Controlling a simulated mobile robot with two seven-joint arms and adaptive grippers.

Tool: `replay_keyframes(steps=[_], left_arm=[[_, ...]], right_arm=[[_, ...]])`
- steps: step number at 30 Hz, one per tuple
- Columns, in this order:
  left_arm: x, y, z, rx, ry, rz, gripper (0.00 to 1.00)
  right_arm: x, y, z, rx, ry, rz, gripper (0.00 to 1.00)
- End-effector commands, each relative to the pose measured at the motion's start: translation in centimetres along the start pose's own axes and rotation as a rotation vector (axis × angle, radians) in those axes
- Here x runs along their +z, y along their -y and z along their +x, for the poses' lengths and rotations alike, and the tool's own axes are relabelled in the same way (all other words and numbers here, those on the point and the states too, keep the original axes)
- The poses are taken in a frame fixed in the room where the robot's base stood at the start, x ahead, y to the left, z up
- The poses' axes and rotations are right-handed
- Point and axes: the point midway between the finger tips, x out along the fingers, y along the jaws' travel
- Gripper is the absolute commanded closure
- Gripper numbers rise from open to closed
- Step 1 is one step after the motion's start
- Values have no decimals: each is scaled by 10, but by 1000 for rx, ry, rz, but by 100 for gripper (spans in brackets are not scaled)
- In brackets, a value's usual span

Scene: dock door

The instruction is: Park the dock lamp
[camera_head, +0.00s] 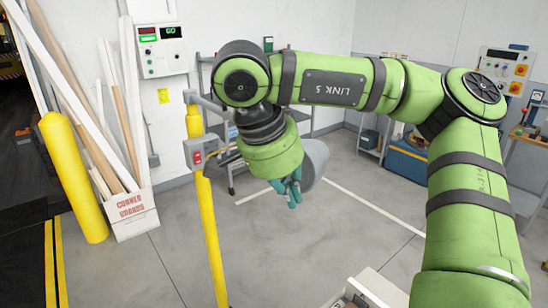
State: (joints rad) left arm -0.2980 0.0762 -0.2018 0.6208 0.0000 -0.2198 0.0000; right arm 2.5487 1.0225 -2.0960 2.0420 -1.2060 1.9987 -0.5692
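The dock lamp shows as a grey, rounded lamp head (315,160), partly hidden behind my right gripper. A grey jointed arm (208,104) reaches from the top of a yellow post (207,220) toward it, and my arm hides the link between them. My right gripper (291,191) has teal fingers pointing down, just in front of and left of the lamp head. The fingers overlap one another in this view, so I cannot tell whether they are open, or whether they touch the lamp. My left gripper is not in view.
A box with a red switch (196,155) sits on the post. A thick yellow bollard (73,178) and a carton of corner boards (132,212) stand at left, beside the dark dock opening. A control box (161,50) is on the wall. Shelves stand behind; the middle floor is clear.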

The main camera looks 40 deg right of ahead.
Motion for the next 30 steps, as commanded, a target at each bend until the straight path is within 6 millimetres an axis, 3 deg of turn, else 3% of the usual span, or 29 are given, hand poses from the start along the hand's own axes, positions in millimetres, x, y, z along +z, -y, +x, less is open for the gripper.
replay_keyframes(steps=[1,15,21,30], left_arm=[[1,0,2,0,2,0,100],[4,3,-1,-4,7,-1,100],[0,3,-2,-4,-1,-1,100],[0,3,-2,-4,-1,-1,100]], right_arm=[[7,2,-3,-1,-2,-4,100],[3,-7,-86,-2,-1,0,100],[4,-9,-100,2,2,-3,100],[4,-9,-100,3,2,-4,100]])
